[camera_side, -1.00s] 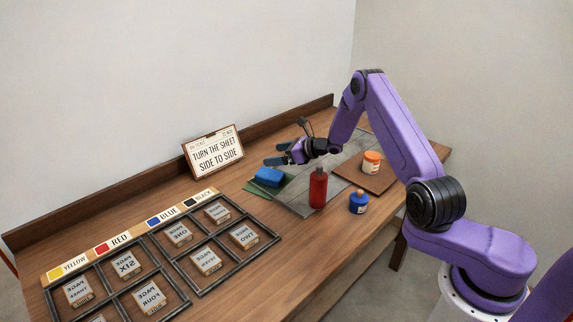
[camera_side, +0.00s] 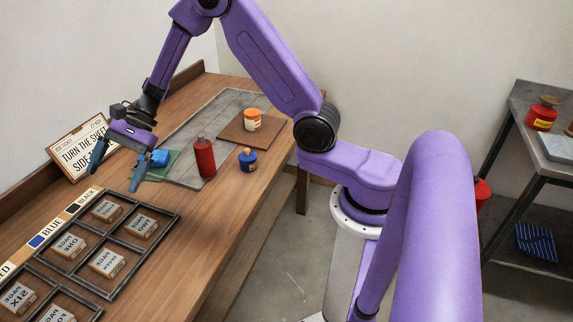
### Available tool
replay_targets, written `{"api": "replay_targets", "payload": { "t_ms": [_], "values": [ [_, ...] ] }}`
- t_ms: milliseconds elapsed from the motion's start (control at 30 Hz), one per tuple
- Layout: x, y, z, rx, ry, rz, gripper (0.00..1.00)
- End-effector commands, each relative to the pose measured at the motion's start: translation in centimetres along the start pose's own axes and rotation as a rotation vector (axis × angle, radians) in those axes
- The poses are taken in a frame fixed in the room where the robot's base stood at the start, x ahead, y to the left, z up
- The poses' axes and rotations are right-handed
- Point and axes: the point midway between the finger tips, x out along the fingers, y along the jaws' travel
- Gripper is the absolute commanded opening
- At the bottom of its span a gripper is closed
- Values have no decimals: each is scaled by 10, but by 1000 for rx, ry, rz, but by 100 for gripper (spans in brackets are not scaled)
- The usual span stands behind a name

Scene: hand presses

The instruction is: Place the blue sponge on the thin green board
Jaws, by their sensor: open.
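The blue sponge (camera_side: 160,158) rests on the thin green board (camera_side: 160,173), toward the back of the wooden table, left of the grey mat. My gripper (camera_side: 118,172) is open and empty, its two blue fingers spread wide and pointing down. It is to the left of the sponge in the picture, and one finger overlaps the left part of the green board from this view. I cannot tell how high the fingertips are above the board. The far left part of the board is partly hidden by that finger.
A red bottle (camera_side: 204,158) and a blue jar (camera_side: 248,161) stand near the grey mat (camera_side: 188,129). An orange-white jar (camera_side: 252,119) stands on a brown board (camera_side: 231,136). A sign (camera_side: 76,148) stands behind my gripper. A divided frame (camera_side: 122,290) with labelled blocks fills the front left.

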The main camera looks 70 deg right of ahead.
Motion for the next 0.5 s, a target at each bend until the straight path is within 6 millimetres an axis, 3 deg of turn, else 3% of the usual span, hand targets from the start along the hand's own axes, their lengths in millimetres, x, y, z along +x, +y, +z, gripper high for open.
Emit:
{"api": "replay_targets", "payload": {
  "t_ms": [33, 200, 500],
  "values": [
    [1, 14, 18, -80, -4, 57, 95],
    [-1, 66, 64, -356, -16, 251, 95],
    [-30, 164, 115, -862, -46, 561, 95]
  ]
}}
